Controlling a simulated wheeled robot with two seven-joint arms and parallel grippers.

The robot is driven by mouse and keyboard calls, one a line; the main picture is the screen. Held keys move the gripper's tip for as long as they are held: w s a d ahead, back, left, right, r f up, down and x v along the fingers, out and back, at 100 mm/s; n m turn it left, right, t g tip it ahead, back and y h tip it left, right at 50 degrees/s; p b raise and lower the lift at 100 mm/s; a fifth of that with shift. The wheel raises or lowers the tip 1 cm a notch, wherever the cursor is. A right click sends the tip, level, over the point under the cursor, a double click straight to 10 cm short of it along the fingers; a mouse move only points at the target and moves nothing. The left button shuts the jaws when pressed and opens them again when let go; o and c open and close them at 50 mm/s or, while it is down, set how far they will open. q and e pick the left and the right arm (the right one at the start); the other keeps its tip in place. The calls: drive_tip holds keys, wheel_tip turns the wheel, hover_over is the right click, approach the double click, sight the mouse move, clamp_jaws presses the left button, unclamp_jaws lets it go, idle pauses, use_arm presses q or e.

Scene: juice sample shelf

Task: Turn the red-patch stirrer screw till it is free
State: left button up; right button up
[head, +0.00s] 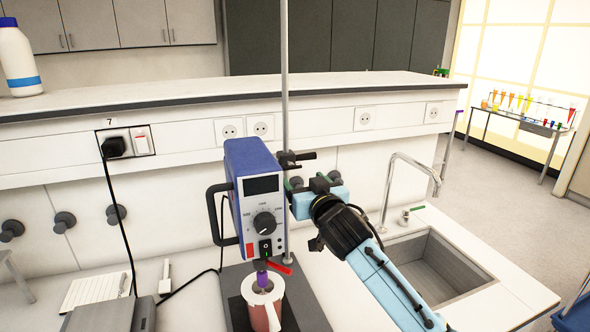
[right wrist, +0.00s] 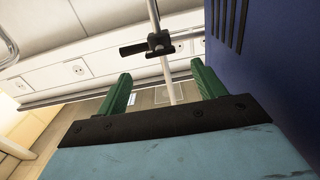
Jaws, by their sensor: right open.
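The blue overhead stirrer (head: 262,195) with a dial and a small red patch (head: 249,250) hangs beside an upright metal rod (head: 285,90). A black clamp with a screw handle (head: 303,156) sits on the rod at the stirrer's upper right. My right gripper (head: 321,184) is right of the stirrer, just below the clamp. In the right wrist view its green fingers (right wrist: 161,70) are open and empty. The clamp screw (right wrist: 133,50) lies beyond the fingertips, with the rod showing in the gap, and looks apart from them. The blue housing (right wrist: 275,60) is close at the right. My left gripper is not in view.
A mug-like vessel (head: 266,306) stands on the dark base plate (head: 303,300) under the stirrer. A sink (head: 440,265) with a tap (head: 408,165) lies to the right. A cable (head: 125,225) hangs from the wall socket, and a notepad (head: 95,290) lies at left.

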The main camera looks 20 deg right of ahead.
sight(293, 169)
drive_tip(key=shift+w+a+p, duration=0.1)
drive_tip(key=shift+w+p, duration=0.25)
drive_tip(key=shift+w, duration=2.95)
drive_tip(key=c, duration=1)
